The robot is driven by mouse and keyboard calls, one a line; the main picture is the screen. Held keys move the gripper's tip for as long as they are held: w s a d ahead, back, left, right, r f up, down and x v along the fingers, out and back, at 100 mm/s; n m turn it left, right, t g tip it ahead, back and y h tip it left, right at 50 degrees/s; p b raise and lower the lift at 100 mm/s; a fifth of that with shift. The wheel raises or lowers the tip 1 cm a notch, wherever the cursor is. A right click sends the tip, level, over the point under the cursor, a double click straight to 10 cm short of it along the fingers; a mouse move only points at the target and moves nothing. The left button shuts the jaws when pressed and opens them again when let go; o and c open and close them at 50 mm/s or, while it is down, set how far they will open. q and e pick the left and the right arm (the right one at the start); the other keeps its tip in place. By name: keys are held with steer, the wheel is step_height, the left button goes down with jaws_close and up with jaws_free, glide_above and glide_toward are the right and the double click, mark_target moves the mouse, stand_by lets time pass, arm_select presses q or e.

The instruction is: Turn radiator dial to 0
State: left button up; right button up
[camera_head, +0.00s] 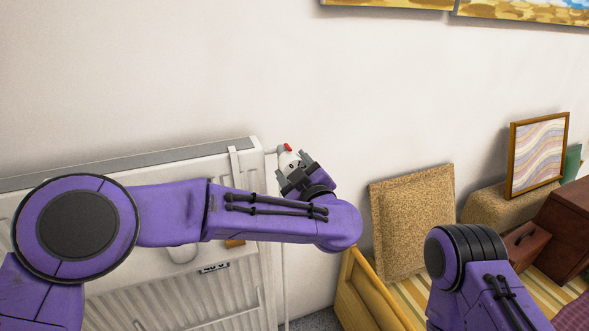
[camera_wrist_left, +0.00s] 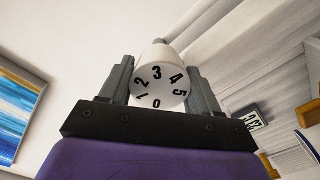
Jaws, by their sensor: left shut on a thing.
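The white radiator dial (camera_head: 289,160) sits at the top right corner of the white radiator (camera_head: 118,165), with a small red mark on it. In the left wrist view the dial (camera_wrist_left: 158,88) shows its end face with the digits 0 to 5; 3 is at the top and 0 at the bottom. My left gripper (camera_head: 296,168) is shut on the dial, with one dark finger on each side of it. My right arm shows at the lower right of the head view, but its gripper is out of view.
A framed wavy print (camera_head: 538,155), a brown case (camera_head: 563,230) and a yellow wooden frame (camera_head: 366,296) stand nearby. The wall above the radiator is clear.

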arm_select(q)
steer(key=o, duration=1.1)
steer(key=shift+c, duration=0.2)
steer(key=b+v, duration=0.2)
steer(key=v, duration=0.8)
steer(key=shift+s, duration=0.3)
steer(key=shift+d, duration=0.15)
steer(key=shift+c, duration=0.3)
